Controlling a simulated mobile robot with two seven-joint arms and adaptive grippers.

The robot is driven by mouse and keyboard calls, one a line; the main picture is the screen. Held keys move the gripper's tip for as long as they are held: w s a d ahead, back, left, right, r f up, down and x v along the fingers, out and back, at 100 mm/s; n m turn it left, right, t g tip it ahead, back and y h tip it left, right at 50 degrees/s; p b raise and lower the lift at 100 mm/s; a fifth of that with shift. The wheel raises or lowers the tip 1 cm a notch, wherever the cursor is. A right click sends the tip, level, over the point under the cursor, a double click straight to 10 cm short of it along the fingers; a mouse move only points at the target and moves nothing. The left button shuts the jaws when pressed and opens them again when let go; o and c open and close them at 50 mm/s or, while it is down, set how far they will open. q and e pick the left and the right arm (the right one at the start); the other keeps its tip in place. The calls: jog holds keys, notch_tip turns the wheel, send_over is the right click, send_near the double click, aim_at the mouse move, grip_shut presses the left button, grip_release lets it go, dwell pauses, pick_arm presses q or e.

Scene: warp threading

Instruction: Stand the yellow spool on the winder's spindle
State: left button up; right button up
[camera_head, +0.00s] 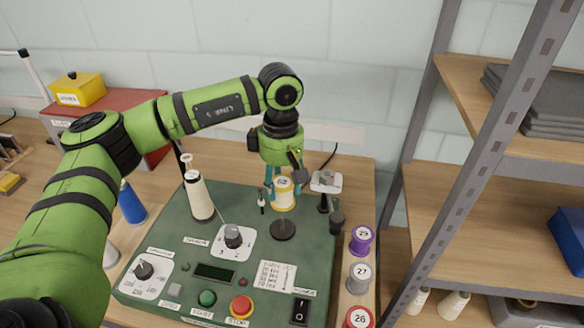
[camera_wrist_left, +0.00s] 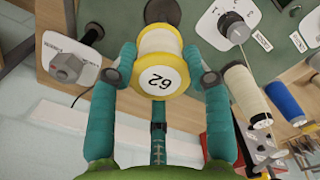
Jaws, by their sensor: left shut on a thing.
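The yellow spool (camera_head: 284,196) has a pale top with a number label and a pale wound middle. My left gripper (camera_head: 282,187) is shut on it from the far side. In the left wrist view the spool (camera_wrist_left: 161,62) sits between the two teal fingers. It looks upright, or close to it. The winder (camera_head: 325,238) is a green box with controls. A dark round disc (camera_head: 283,231), which looks like the spindle's base, lies just nearer than the spool. The disc (camera_wrist_left: 163,10) also shows beyond the spool in the left wrist view. I cannot make out a spindle pin.
A cream thread cone (camera_head: 200,197) stands left of the spool. A small post with a pale plate (camera_head: 325,182) stands to the right. Purple (camera_head: 361,240), grey (camera_head: 358,277) and red (camera_head: 358,317) spools line the right edge. A metal shelf (camera_head: 480,150) rises at right.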

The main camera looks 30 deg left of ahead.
aim_at(281, 208)
pick_arm(q)
jog(key=shift+s+f, duration=0.1)
jog(key=shift+s, duration=0.3)
jog(key=shift+s+f, duration=0.2)
jog(key=shift+f+b, duration=0.25)
jog(key=shift+b, duration=0.15)
jog(key=shift+w+f+b, duration=0.2)
jog(key=shift+f+b, duration=0.15)
jog(key=shift+f, duration=0.45)
jog(key=shift+f+b, duration=0.3)
jog(key=shift+f, duration=0.35)
jog(key=shift+f+b, duration=0.4)
jog(key=shift+b, duration=0.05)
notch_tip(281, 208, down, 2)
jog(key=shift+f+b, duration=0.15)
jog(key=shift+b, duration=0.9)
jog(key=shift+f, duration=0.1)
pick_arm(e)
jog(key=f, duration=0.2)
jog(key=s+f, duration=0.1)
jog(key=f, duration=0.2)
jog(key=shift+a+f, duration=0.1)
jog(key=shift+f, duration=0.1)
jog(key=shift+s, duration=0.25)
